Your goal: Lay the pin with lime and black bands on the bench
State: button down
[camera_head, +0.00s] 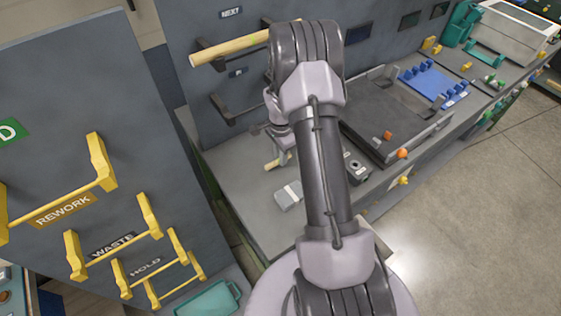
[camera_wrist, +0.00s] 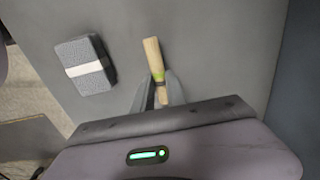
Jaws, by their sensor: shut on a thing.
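The pin (camera_wrist: 153,55) is pale wood with a lime band and a dark band near my fingers. My gripper (camera_wrist: 159,92) is shut on it in the wrist view, and its pale end points away from me. In the head view my gripper (camera_head: 280,158) is low over the near left part of the bench (camera_head: 237,168), mostly hidden by my arm. Only a small pale bit of the pin shows there. I cannot tell whether the pin touches the bench top.
A grey block with a white stripe (camera_wrist: 85,65) lies left of the pin, also in the head view (camera_head: 289,195). A dark tray (camera_head: 385,115) and a small box (camera_head: 356,167) are to the right. A wooden rod (camera_head: 228,49) rests on wall hooks. Yellow racks (camera_head: 105,162) are at left.

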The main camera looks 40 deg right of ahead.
notch_tip(320, 180, down, 4)
jog(key=shift+w+d+r, duration=0.1)
jog(key=shift+w+r, duration=0.05)
jog(key=shift+r, duration=0.1)
jog(key=shift+b, duration=0.35)
jog(key=shift+f, duration=0.2)
jog(key=c, duration=1.3)
grip_release()
jog(key=shift+c, duration=0.2)
jog(key=shift+r, duration=0.1)
jog(key=shift+r, duration=0.1)
